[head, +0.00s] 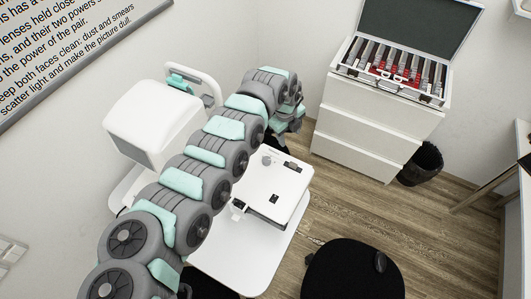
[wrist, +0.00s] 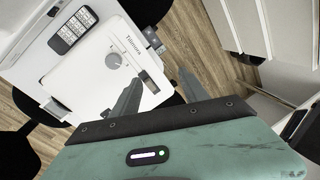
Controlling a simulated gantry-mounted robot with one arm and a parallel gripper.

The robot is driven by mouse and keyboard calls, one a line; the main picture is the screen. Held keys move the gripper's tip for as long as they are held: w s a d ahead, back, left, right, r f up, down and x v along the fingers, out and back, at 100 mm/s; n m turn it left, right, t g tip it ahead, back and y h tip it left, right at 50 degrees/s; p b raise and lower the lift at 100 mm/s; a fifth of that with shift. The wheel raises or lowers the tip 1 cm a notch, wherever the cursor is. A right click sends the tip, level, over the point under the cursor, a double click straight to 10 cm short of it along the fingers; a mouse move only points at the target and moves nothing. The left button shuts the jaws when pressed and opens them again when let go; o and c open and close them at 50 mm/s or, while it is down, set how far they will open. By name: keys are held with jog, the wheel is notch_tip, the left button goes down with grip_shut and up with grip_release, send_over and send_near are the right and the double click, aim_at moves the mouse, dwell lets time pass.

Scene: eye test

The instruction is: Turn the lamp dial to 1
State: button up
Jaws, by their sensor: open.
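A white control box (head: 272,187) sits on the white table (head: 238,262) in the head view. A small grey round dial (head: 267,160) is near its back left corner. In the wrist view the box (wrist: 95,75) shows the dial (wrist: 114,58) beside dark lettering. The dial's numbers and setting are too small to read. My gripper (wrist: 160,76) is open and empty, its two fingers apart. The dial lies to the left of both fingertips in that view, not between them. In the head view my gripper is mostly hidden behind my arm, beyond the box.
A white instrument head (head: 150,125) stands left of my arm. A dark keypad (wrist: 73,30) lies beside the box. A black stool (head: 352,272) is at the front. A drawer cabinet (head: 365,135) with an open lens case (head: 395,72) stands at the back right, near a bin (head: 422,165).

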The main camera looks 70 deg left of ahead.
jog(key=m+g, duration=0.1)
jog(key=g, duration=0.1)
send_near(267, 159)
jog(key=shift+h, duration=0.3)
notch_tip(267, 159, down, 8)
jog(key=shift+a+r, duration=0.1)
jog(key=shift+r, duration=0.1)
jog(key=shift+s+a+f, duration=0.1)
jog(key=shift+f, duration=0.5)
jog(key=shift+c, duration=0.3)
grip_shut()
